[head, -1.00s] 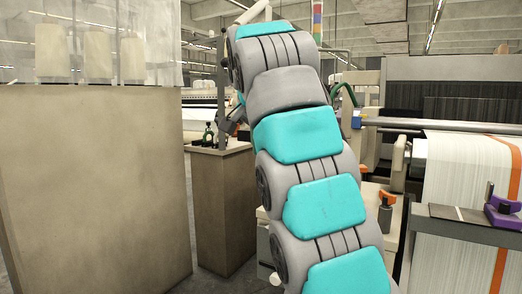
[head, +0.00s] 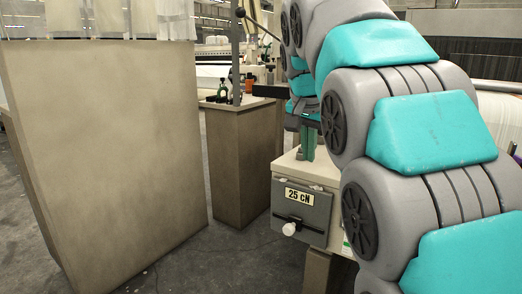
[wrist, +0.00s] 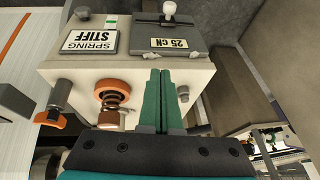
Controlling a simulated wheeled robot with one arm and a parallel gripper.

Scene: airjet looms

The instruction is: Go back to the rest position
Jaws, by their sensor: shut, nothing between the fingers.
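My gripper (head: 306,154) hangs at the end of my arm, which fills the right of the head view. Its two green fingers point down, near the top of a pale box (head: 326,175) with a "25 CN" plate (head: 299,196). In the wrist view my gripper (wrist: 161,74) is shut and empty, its fingers side by side. They overlap the same box (wrist: 130,75) in the picture; whether they touch it I cannot tell.
The box carries a "SPRING STIFF" plate (wrist: 90,40), an orange knob with a spring (wrist: 112,92) and a white-tipped lever (head: 289,229). A large brown cabinet (head: 110,150) stands left, a smaller pedestal (head: 240,165) behind. Floor (head: 225,260) between is clear.

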